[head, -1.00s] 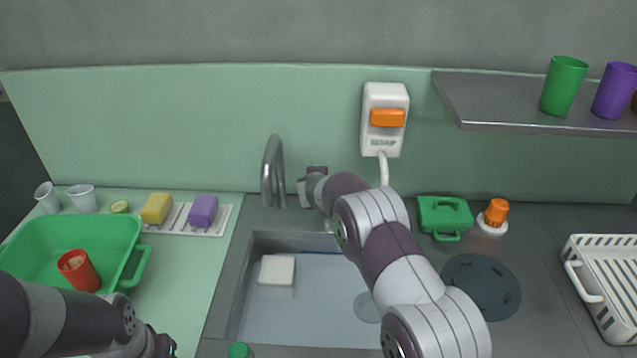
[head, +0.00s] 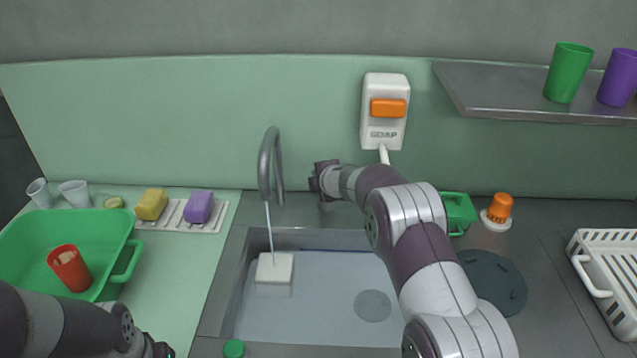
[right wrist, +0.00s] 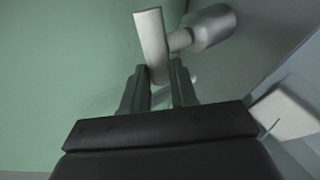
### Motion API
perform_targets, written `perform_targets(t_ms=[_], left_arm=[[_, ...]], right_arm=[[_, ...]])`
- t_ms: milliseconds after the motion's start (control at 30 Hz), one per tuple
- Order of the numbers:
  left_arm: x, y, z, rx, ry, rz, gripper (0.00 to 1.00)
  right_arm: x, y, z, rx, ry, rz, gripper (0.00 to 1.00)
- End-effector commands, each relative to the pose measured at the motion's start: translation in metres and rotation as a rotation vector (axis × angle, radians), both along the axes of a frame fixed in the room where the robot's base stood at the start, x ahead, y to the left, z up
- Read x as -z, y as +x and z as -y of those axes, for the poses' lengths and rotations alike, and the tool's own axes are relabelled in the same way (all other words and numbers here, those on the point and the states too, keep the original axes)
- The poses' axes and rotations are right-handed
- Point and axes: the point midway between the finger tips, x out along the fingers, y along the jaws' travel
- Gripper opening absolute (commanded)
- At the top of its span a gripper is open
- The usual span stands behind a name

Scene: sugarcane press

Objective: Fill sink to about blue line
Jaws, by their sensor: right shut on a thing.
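The sink (head: 330,320) is a grey basin set in the counter. A thin dark blue line (head: 335,251) shows along its back wall. The curved metal faucet (head: 271,160) stands behind the sink, and a thin water stream (head: 269,225) falls from it toward a white block (head: 275,268) in the basin. My right gripper (head: 318,183) is right of the faucet. In the right wrist view my right gripper (right wrist: 158,72) is shut on the faucet handle (right wrist: 150,38), a flat grey lever on a metal stem. My left gripper (head: 160,347) is at the bottom left, its jaws unclear.
A green tub (head: 105,245) holding a red cup (head: 69,267) stands left, near sponges (head: 199,207). A soap dispenser (head: 385,115) hangs on the wall. Right are a green box (head: 458,211), an orange-topped item (head: 499,210), a dark disc (head: 492,280) and a white rack (head: 610,275).

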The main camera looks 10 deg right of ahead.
Motion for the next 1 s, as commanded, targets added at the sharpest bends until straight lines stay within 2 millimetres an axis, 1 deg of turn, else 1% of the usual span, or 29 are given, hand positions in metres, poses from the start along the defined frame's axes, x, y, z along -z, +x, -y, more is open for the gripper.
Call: perform_targets(t_ms=[133, 333, 867, 900, 967, 1000], left_arm=[[-0.008, 0.000, 0.000, 0.000, 0.000, 0.000, 0.53], [-0.014, 0.000, 0.000, 0.000, 0.000, 0.000, 0.53], [-0.015, 0.000, 0.000, 0.000, 0.000, 0.000, 0.53], [-0.015, 0.000, 0.000, 0.000, 0.000, 0.000, 0.53], [-0.015, 0.000, 0.000, 0.000, 0.000, 0.000, 0.53], [-0.015, 0.000, 0.000, 0.000, 0.000, 0.000, 0.53]], right_arm=[[-0.002, -0.002, 0.004, -0.076, 0.000, -0.002, 0.00], [-0.002, -0.003, 0.005, -0.146, 0.000, -0.002, 0.00], [0.000, -0.004, 0.005, -0.175, -0.001, -0.002, 0.00], [0.000, -0.004, 0.005, -0.175, -0.001, -0.002, 0.34], [0.000, -0.004, 0.005, -0.175, -0.001, -0.002, 0.53], [0.000, -0.004, 0.005, -0.175, -0.001, -0.002, 0.53]])
